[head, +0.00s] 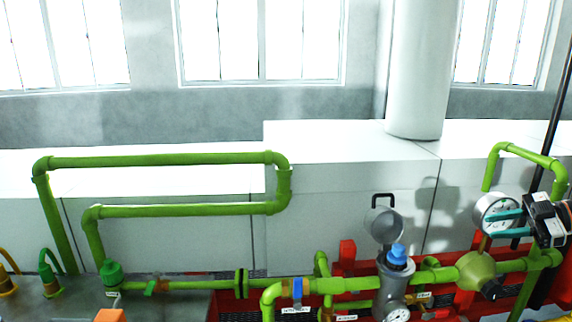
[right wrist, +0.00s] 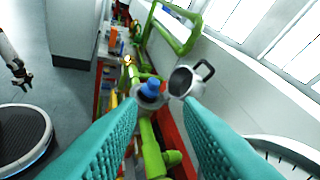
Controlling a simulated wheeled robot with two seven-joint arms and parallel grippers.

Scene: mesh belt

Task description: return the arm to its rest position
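My right gripper (head: 490,225) is at the right of the head view, with its teal fingers pointing left in front of a round white dial gauge (head: 484,206). In the right wrist view my right gripper (right wrist: 162,101) has its two fingers wide apart with nothing between them. Beyond the fingertips stand a blue-capped grey fitting (right wrist: 150,89) and a grey cup-like part with a black handle (right wrist: 182,81). A dark claw at the end of a white arm, likely my left gripper (right wrist: 20,76), shows small at the left edge; its fingers are too small to judge.
Green pipes (head: 180,210) loop across the left and run along the front. The blue cap (head: 397,255) and a lower gauge (head: 397,314) stand centre right. A green valve body (head: 477,270) lies below my right gripper. White blocks (head: 330,150) and windows are behind.

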